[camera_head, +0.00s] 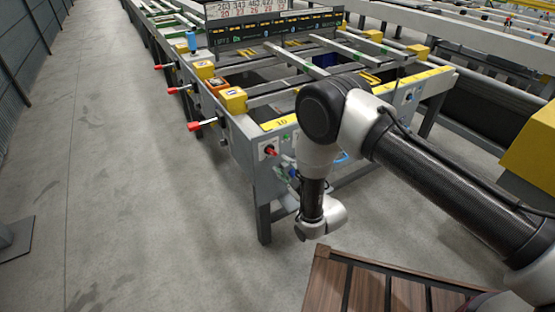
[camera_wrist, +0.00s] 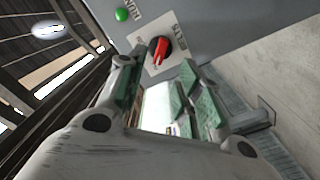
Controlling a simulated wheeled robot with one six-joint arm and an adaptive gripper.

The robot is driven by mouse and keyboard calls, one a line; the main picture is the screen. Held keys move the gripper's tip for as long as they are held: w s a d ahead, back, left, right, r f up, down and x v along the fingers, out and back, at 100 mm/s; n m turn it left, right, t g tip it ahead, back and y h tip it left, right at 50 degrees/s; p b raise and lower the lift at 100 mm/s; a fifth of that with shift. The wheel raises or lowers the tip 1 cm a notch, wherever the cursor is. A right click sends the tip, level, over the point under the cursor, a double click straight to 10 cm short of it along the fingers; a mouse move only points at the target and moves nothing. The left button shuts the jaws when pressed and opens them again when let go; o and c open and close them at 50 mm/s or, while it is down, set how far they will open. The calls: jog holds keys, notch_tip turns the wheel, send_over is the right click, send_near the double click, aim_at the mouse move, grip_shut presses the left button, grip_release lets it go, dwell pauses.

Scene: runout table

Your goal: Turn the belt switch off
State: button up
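The belt switch is a red rotary knob (camera_wrist: 160,48) on a pale label plate (camera_wrist: 148,60), fixed to a grey panel in the wrist view. In the head view a red knob on a white plate (camera_head: 269,150) shows on the table's end panel. My gripper (camera_wrist: 158,75) is open, its green-padded fingers spread apart with the knob just beyond the tips, apparently not touching it.
A green button (camera_wrist: 122,14) sits beside the switch plate. The runout table (camera_head: 262,195) has several red-tipped handles (camera_head: 194,126) along its left side. A wooden slatted pallet-like surface (camera_head: 340,285) lies at the lower right.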

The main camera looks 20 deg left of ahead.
jog(key=v, duration=0.4)
jog(key=shift+a, duration=0.1)
dwell(0.3)
